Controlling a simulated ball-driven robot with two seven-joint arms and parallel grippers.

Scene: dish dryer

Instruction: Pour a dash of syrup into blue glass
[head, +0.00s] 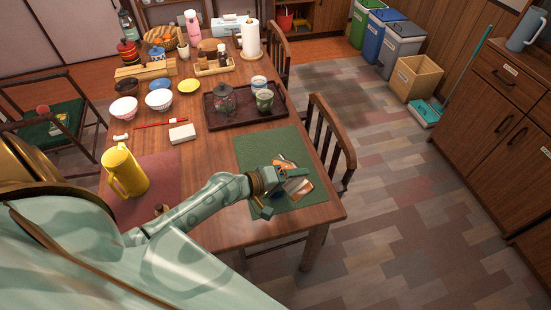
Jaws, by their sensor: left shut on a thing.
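My left gripper (283,191) is over the green mat (255,147) near the table's right front corner. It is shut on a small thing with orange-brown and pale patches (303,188). The fingers hide part of this thing, and I cannot tell whether it is the syrup or whether it touches the mat. I cannot make out a blue glass for sure. A pale bluish cup (259,83) and a green cup (264,101) stand on the dark tray (236,124) behind the mat. My right gripper is not in view.
A yellow pitcher (124,172) stands on a reddish mat at the left front. A glass pot (223,100) is on the tray. White bowls (159,99) stand further left. A chair (330,140) is against the table's right side. The green mat's back part is clear.

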